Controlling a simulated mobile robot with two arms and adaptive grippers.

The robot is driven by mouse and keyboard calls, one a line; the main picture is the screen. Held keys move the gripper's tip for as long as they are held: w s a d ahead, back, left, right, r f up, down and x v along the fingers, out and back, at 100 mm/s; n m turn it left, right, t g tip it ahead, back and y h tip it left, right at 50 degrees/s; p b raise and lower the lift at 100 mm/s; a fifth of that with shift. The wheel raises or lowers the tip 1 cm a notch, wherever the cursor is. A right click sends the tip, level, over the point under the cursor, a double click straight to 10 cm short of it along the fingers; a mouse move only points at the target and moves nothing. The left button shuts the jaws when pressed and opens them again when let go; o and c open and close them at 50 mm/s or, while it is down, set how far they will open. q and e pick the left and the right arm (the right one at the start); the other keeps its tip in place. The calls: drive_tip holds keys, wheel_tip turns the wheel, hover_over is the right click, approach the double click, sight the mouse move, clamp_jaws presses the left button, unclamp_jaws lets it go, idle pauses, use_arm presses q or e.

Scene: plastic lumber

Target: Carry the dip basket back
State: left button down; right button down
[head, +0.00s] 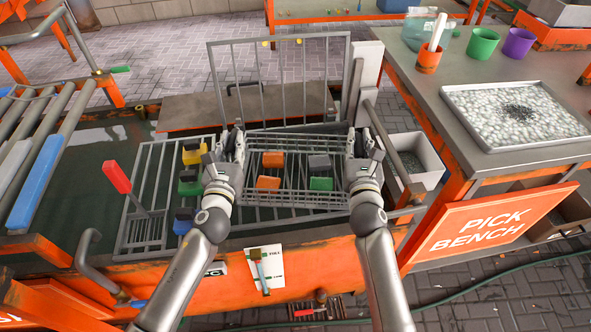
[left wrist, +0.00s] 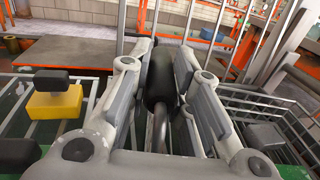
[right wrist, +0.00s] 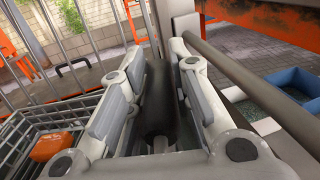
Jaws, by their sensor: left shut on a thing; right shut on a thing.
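The dip basket (head: 297,198) is a grey wire basket in the middle of the head view, between my two grippers. It holds orange, green and grey blocks, among them an orange block (head: 268,183) and a green block (head: 321,184). My left gripper (head: 238,150) is shut on a black handle grip (left wrist: 160,78) at the basket's left end. My right gripper (head: 357,148) is shut on a black handle grip (right wrist: 157,95) at its right end. The basket is over a grey grate above the dark tank; whether it touches the grate I cannot tell.
Blocks with black tops, including a yellow one (head: 194,151), stand left of the basket. A red-handled tool (head: 118,177) stands on the grate. A barred gate (head: 280,85) rises behind. The pick bench (head: 440,110) with a pebble tray (head: 453,90) is at right; a grey bin (head: 425,150) sits beside the tank.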

use_arm(q)
drive_tip(key=shift+r, duration=0.15)
use_arm(e)
drive_tip(key=shift+r, duration=0.25)
use_arm(q)
drive_tip(key=shift+r, duration=0.1)
use_arm(e)
drive_tip(key=shift+r, duration=0.1)
